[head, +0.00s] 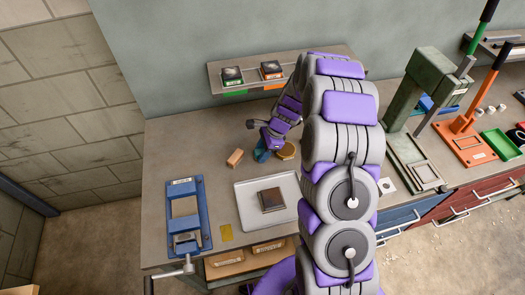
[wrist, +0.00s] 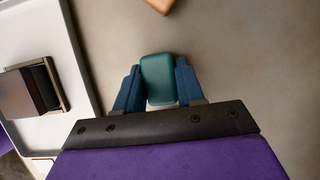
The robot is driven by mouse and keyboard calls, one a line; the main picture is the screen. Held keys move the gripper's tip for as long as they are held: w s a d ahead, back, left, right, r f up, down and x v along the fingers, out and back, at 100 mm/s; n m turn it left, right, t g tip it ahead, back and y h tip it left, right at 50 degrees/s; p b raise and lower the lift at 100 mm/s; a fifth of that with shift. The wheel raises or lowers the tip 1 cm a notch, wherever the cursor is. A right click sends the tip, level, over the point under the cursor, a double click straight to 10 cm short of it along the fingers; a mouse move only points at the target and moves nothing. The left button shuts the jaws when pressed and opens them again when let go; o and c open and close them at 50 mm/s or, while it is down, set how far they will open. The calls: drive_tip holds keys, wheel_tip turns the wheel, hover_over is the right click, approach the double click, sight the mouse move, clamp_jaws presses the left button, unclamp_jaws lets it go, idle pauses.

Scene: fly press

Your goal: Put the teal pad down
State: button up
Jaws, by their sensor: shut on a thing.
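The teal pad (wrist: 158,78) is a rounded block between the two blue fingers of my gripper (wrist: 159,85) in the wrist view. The fingers are shut on its sides. In the head view my gripper (head: 262,150) is low over the bench, just behind the white tray, and the pad is mostly hidden there. I cannot tell whether the pad touches the bench top.
The white tray (head: 246,217) holds a dark square block (head: 271,199). An orange-tan block (head: 235,158) lies left of my gripper, and a round brass-coloured thing (head: 285,149) stands close on its right. A blue fixture (head: 184,215) is at left. Bare bench (head: 180,145) lies at back left.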

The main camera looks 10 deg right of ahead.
drive_tip(key=shift+s+f, duration=0.45)
drive_tip(key=shift+f, duration=0.15)
drive_tip(key=o, duration=1)
drive_tip(key=shift+s+f+g, duration=0.2)
drive_tip(key=shift+f+g, duration=0.05)
drive_tip(key=shift+g, duration=0.05)
drive_tip(key=shift+w+a+p+v, duration=0.15)
drive_tip(key=shift+p+v, duration=0.2)
drive_tip(key=shift+v, duration=1.95)
drive_tip(key=shift+w+a+p+v, duration=0.15)
drive_tip(key=shift+p+v, duration=0.15)
drive_tip(key=shift+v, duration=2)
drive_tip(key=shift+w+a+p+v, duration=0.1)
drive_tip(key=shift+p+v, duration=0.25)
drive_tip(key=shift+v, duration=1.95)
